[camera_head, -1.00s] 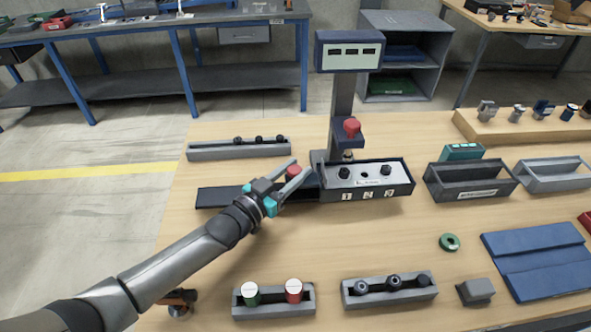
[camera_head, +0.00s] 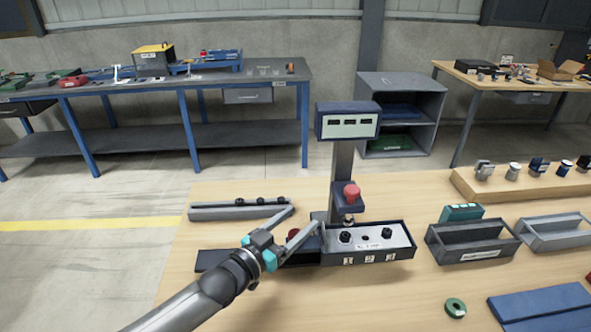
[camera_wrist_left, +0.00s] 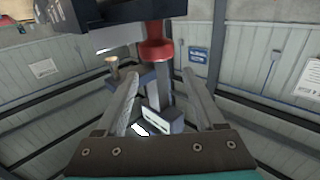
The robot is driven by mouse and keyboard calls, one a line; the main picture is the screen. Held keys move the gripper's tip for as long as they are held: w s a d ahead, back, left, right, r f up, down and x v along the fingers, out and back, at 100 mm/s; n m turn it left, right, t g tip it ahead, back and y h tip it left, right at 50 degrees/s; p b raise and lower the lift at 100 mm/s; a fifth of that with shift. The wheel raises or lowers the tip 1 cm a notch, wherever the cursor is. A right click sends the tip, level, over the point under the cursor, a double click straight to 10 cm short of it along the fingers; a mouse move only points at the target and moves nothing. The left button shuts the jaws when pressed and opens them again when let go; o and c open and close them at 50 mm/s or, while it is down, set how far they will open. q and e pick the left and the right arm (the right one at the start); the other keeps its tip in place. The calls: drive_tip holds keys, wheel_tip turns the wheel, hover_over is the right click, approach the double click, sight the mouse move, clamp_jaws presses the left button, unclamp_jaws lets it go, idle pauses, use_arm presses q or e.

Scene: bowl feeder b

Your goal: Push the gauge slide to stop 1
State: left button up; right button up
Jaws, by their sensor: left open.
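The gauge (camera_head: 344,122) has a display head on a post, with a red-capped plunger (camera_head: 350,192) below it. Under it is the slide's pale plate (camera_head: 369,248), with two black knobs and a hole between them. Stop numbers 1, 2 and 3 (camera_head: 370,259) run along the front of the dark track (camera_head: 222,259). My left gripper (camera_head: 305,216) is open at the track's left part. A dark red knob (camera_head: 293,236) shows between its fingers; contact cannot be told. In the left wrist view the fingers (camera_wrist_left: 163,90) are apart, with a red collar (camera_wrist_left: 155,51) beyond. My right gripper is out of view.
A grey rack (camera_head: 236,209) with several black pegs stands behind the track's left end. Dark and light bins (camera_head: 468,250) stand to the right. A green ring (camera_head: 455,307) and a blue mat (camera_head: 545,306) lie in front of them. The tabletop front centre looks clear.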

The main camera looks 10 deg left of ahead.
use_arm(q)
wheel_tip(320, 180, up, 16)
drive_tip(key=p, duration=0.2)
drive_tip(key=shift+p, duration=0.35)
drive_tip(key=shift+s+f, duration=0.1)
